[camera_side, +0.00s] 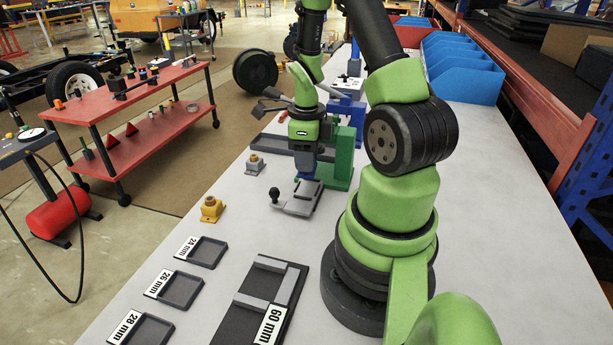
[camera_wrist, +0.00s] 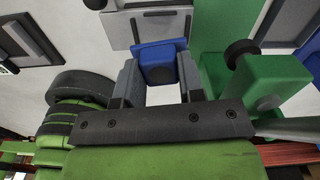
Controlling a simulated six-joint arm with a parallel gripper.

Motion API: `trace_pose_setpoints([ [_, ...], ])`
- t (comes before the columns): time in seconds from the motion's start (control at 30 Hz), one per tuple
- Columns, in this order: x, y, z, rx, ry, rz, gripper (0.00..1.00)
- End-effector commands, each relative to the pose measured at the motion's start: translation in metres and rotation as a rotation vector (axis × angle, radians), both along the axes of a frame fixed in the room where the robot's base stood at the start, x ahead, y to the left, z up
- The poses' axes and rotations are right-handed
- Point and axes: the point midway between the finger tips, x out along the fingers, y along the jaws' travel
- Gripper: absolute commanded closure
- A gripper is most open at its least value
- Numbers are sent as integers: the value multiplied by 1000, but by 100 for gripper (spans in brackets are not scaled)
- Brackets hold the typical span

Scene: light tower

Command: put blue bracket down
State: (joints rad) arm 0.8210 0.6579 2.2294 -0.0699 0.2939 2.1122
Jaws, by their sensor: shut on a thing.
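The blue bracket (camera_wrist: 158,66) sits between the two fingers of my gripper (camera_wrist: 160,78) in the wrist view, and the gripper is shut on it. In the side view, a small part of the blue bracket (camera_side: 308,166) shows below my gripper (camera_side: 306,158), most of it hidden by the hand. It is right above or at the back end of a grey plate with a black knob (camera_side: 297,199). I cannot tell whether the bracket touches the plate. The grey plate also shows just beyond the bracket in the wrist view (camera_wrist: 150,28).
A green stand (camera_side: 343,160) is close to the right of my gripper. A yellow block (camera_side: 211,209) and a grey block (camera_side: 254,164) stand to the left. Labelled trays (camera_side: 200,252) and a dark 60 mm fixture (camera_side: 244,306) lie in front. Blue bins (camera_side: 462,72) are at the back right.

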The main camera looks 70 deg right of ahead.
Motion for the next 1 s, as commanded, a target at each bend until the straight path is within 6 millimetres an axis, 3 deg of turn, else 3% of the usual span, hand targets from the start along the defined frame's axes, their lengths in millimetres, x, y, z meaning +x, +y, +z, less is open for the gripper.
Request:
trace_pose_setpoints([
  [0.37,0,0,-42,2,0,0,100],
  [0.63,0,0,-46,-1,-2,1,100],
  [0.67,0,0,-46,0,-1,1,57],
  [0.73,0,0,-46,0,-1,1,41],
  [1.0,0,0,-46,0,-1,1,39],
])
